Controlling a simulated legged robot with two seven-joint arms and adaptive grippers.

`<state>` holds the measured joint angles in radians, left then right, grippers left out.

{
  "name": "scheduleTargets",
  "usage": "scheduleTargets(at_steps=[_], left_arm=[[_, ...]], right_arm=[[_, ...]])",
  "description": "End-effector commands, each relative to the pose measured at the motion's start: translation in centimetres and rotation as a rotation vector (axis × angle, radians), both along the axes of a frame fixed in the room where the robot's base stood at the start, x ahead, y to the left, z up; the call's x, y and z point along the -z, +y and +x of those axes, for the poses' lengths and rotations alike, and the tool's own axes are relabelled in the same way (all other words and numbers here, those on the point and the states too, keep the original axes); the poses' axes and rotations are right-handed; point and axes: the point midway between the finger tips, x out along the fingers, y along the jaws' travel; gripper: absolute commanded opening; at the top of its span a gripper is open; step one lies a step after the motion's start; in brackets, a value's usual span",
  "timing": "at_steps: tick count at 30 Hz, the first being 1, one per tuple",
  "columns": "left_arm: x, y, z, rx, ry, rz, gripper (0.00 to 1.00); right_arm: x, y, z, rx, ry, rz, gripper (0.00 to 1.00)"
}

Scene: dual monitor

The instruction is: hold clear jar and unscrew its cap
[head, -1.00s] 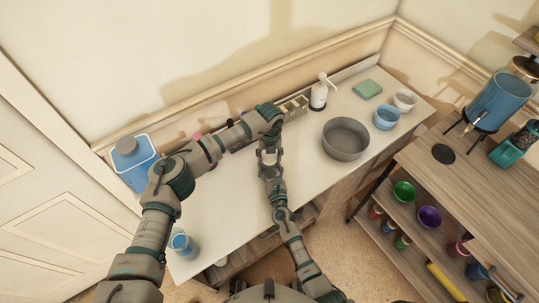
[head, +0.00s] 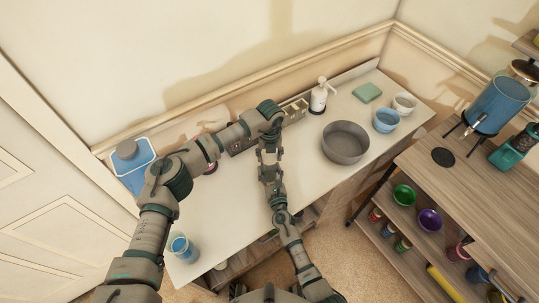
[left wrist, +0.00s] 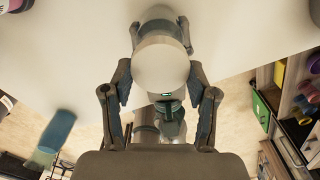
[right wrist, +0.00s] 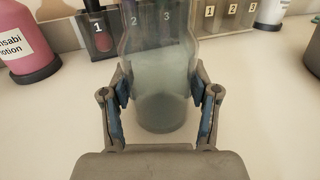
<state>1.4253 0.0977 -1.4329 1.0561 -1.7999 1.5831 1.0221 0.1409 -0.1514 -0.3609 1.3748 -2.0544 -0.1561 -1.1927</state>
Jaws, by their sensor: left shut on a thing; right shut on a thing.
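A clear jar (right wrist: 165,112) stands between the fingers of my right gripper (right wrist: 160,88) in the right wrist view. The right gripper is shut on the jar's sides, and its upper part runs out of the top of the picture. In the left wrist view, a pale round cap (left wrist: 160,66) sits between the fingers of my left gripper (left wrist: 159,84), which is shut on it. In the head view, my left gripper (head: 269,152) comes down from above to meet my right gripper (head: 268,172). My arms and grippers mostly hide the jar and cap there.
A grey bowl (head: 345,143), a white pump bottle (head: 318,98) and blue cup (head: 386,120) stand to the right on the white table (head: 222,235). A numbered rack (right wrist: 225,14) and pink bottle (right wrist: 28,40) stand behind the jar.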

Motion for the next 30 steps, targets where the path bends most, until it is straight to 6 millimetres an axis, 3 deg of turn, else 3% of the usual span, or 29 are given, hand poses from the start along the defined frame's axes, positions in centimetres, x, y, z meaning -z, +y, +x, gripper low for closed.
scheduleTargets(at_steps=[10, 17, 18, 20, 21, 30], left_arm=[[-3.7, 0.0, 0.0, 0.000, -0.002, -0.002, 0.16], [-4.0, 0.0, 0.0, 0.000, -0.001, -0.001, 0.16], [-4.0, 0.0, 0.0, 0.000, -0.001, -0.001, 0.16], [-4.0, 0.0, 0.0, 0.000, -0.001, -0.001, 0.16], [-4.0, 0.0, 0.0, 0.000, -0.001, -0.001, 0.16], [-4.0, 0.0, 0.0, 0.000, 0.000, 0.000, 0.16]], right_arm=[[0.1, 0.0, 0.0, 0.000, 0.001, 0.000, 0.00], [0.1, 0.0, 0.0, 0.000, 0.002, 0.000, 0.00], [0.1, 0.0, 0.0, 0.000, 0.002, 0.000, 0.70], [0.1, 0.0, 0.0, 0.000, 0.002, 0.000, 0.85], [0.1, 0.0, 0.0, 0.000, 0.001, 0.000, 0.90], [0.1, 0.0, -0.1, 0.000, 0.001, 0.000, 0.90]])
